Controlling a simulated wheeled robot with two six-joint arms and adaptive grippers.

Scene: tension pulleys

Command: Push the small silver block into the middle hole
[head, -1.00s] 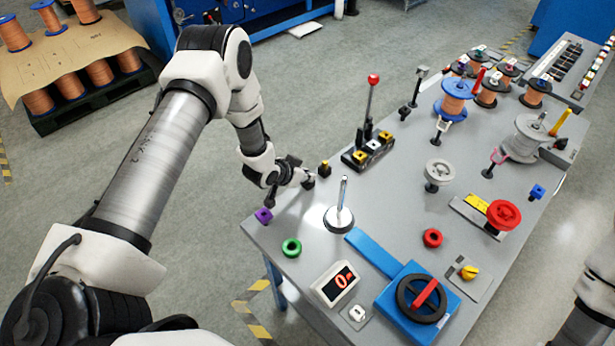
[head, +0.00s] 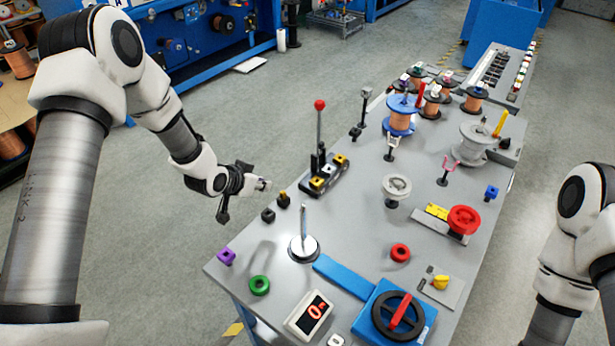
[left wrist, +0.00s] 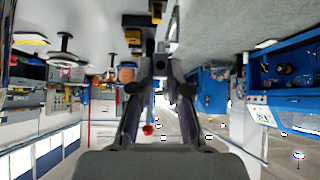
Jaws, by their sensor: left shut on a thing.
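My left gripper (head: 252,183) is shut on the small silver block (head: 264,185), which shows as a pale bit at its fingertips. It is in the air past the table's left edge. In the left wrist view the closed fingertips (left wrist: 160,66) largely hide the block. The dark fixture with a row of places (head: 326,177) stands to the right of the gripper, apart from it. Its two outer places show yellow tops, and its middle place (head: 328,170) looks pale; whether it is open is too small to tell. My right gripper is out of view.
A red-knobbed lever (head: 319,128) rises beside the fixture. A metal post on a round base (head: 303,240) stands nearer. Free floor lies left of the table.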

